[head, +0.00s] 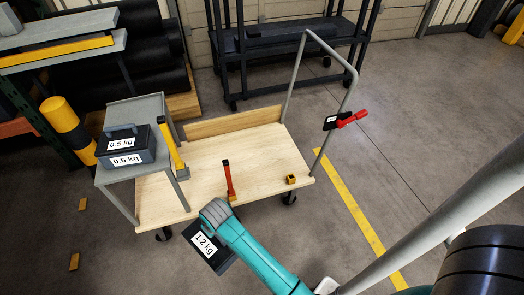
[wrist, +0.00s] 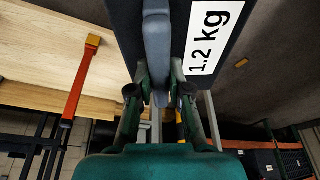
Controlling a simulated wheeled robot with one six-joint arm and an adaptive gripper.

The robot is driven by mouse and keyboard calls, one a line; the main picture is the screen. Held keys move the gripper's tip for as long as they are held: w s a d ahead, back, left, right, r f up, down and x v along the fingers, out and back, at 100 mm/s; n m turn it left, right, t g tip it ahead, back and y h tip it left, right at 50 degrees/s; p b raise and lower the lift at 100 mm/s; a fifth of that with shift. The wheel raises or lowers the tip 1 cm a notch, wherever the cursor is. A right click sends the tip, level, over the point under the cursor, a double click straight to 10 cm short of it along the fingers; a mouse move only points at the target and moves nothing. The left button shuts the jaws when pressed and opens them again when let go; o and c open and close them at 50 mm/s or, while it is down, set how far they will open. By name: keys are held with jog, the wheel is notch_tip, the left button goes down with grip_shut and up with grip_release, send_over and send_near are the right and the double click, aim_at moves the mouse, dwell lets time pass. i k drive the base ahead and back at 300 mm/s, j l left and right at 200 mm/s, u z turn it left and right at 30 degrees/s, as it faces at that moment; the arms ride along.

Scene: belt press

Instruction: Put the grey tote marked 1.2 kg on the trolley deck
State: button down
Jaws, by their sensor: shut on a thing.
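The dark grey tote marked 1.2 kg (head: 200,252) hangs from my gripper (head: 214,212), just off the near edge of the trolley deck (head: 240,160) in the head view. In the wrist view my gripper (wrist: 159,88) is shut on the tote's blue-grey handle (wrist: 158,45); the tote (wrist: 232,12) shows its white label beside it. My gripper and arm hide part of the tote in the head view. The pale wooden deck (wrist: 40,50) is left of the tote in the wrist view. The tote's height against the deck is hard to tell.
A grey side table (head: 150,108) with a 0.5 kg tote (head: 128,150) overlaps the deck's left. A red clamp (head: 345,120) sits on the handle rail.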

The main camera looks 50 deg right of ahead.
aim_at(247, 157)
jog(key=i+l+z, duration=0.1)
jog(key=i+z, duration=0.45)
jog(key=z, duration=0.3)
jog(key=i+j, duration=0.15)
jog(key=i, duration=0.35)
jog(key=i+j+z, duration=0.1)
jog(key=i, duration=0.4)
jog(key=j, duration=0.1)
